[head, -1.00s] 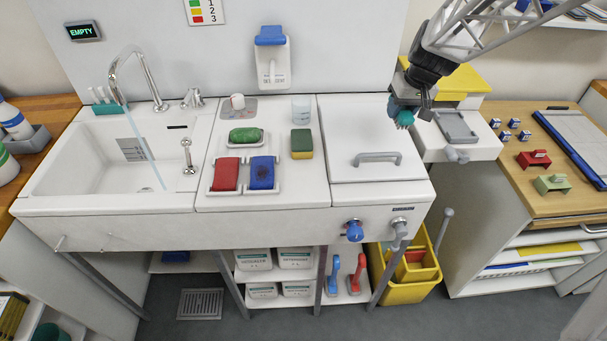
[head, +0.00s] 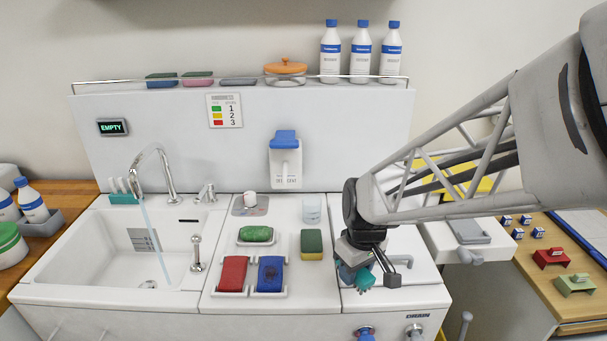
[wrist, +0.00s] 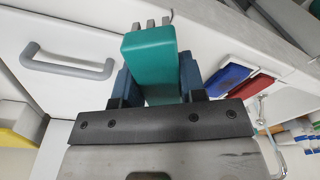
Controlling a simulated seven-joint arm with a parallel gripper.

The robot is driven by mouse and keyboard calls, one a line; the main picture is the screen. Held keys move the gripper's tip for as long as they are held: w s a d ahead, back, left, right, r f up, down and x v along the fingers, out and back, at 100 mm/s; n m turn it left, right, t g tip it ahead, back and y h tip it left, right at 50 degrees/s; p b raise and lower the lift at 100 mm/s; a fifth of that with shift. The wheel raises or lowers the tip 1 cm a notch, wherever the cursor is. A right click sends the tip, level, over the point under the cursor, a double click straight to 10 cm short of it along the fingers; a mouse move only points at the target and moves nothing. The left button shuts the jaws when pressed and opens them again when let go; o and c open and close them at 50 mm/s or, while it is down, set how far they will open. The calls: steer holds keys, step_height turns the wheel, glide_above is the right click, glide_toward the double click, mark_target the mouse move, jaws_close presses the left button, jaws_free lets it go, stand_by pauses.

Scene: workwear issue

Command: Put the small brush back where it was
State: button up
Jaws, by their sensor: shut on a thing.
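My gripper (head: 352,264) is shut on a small teal thing, the small brush (head: 362,281), and holds it over the white lidded section right of the yellow-green sponge. In the wrist view the brush (wrist: 150,62) is a teal block between the two dark fingers (wrist: 158,85), with grey prongs at its far end. Whether it touches the surface below I cannot tell. A similar teal piece with pale upright prongs (head: 124,198) stands at the back left corner of the sink (head: 70,262).
The tap (head: 150,165) runs water into the sink. Red (head: 232,272) and blue (head: 271,275) pads, a green scrubber (head: 256,234), a sponge (head: 312,243) and a clear cup (head: 312,211) stand on the middle counter. A grey handle (wrist: 66,66) sticks up from the lid.

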steer(key=s+a+f+n, duration=0.2)
steer(key=s+a, duration=0.2)
steer(key=s, duration=0.4)
steer(key=shift+s+f+n+h, duration=0.15)
steer(key=shift+s+n+h, duration=0.15)
steer(key=shift+s+h, duration=0.1)
steer(key=shift+w+a, duration=0.1)
glide_above(313, 280)
steer(key=shift+f, duration=0.75)
stand_by(0.4)
steer(key=shift+f, duration=1.75)
steer(key=shift+f, duration=0.1)
steer(key=o, duration=0.8)
